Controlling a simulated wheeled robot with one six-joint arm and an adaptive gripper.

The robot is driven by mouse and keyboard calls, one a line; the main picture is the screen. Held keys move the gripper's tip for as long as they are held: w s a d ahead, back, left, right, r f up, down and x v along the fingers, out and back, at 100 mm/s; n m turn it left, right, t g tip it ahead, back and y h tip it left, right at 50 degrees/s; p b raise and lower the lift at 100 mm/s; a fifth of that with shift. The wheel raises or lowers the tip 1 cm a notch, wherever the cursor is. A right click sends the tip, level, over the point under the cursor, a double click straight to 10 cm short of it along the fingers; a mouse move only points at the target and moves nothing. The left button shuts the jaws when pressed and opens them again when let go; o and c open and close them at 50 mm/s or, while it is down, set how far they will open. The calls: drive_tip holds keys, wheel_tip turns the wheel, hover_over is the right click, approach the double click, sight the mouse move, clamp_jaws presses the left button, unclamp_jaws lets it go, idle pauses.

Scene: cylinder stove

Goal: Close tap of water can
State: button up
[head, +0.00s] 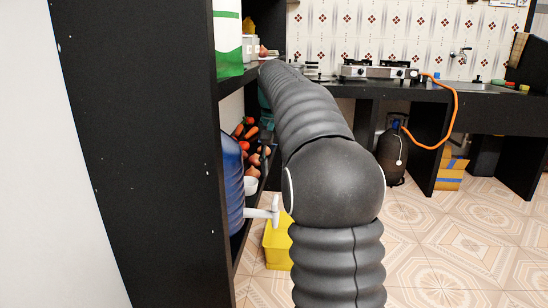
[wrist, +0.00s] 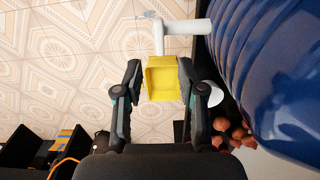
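The blue water can (head: 233,180) stands on a shelf of the black unit at the left, partly hidden by the side panel. Its white tap (head: 262,213) sticks out to the right past the shelf edge. In the wrist view the ribbed can (wrist: 275,70) fills the right side. The tap (wrist: 185,27) reaches left from it at the top, with a thin handle part at its outer end. My gripper (wrist: 159,65) is open and empty, with the tap just beyond its fingertips and not between them. In the head view my arm hides the gripper.
A yellow bin (head: 276,243) sits on the floor below the tap; it shows between my fingers in the wrist view (wrist: 162,82). Vegetables (head: 250,130) lie on the shelf behind the can. A stove (head: 375,72) and a gas cylinder (head: 393,155) stand farther back. The floor at right is clear.

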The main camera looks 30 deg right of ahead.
drive_tip(key=shift+r, duration=1.6)
wheel_tip(320, 180, down, 8)
drive_tip(key=a+n+t, duration=0.1)
drive_tip(key=n, duration=0.1)
drive_tip(key=s+a+f+n+t+p, duration=0.1)
drive_tip(key=s+a, duration=0.4)
drive_tip(key=s, duration=0.4)
drive_tip(key=s+a+f+n+t+p, duration=0.1)
drive_tip(key=s+a+n+t+p, duration=0.1)
drive_tip(key=s+a, duration=0.3)
drive_tip(key=s+a+f+n+t+p, duration=0.1)
drive_tip(key=s+a, duration=0.4)
drive_tip(key=s, duration=0.9)
drive_tip(key=shift+a+n+t+p, duration=0.3)
drive_tip(key=shift+a+n+p, duration=0.05)
drive_tip(key=shift+n, duration=0.15)
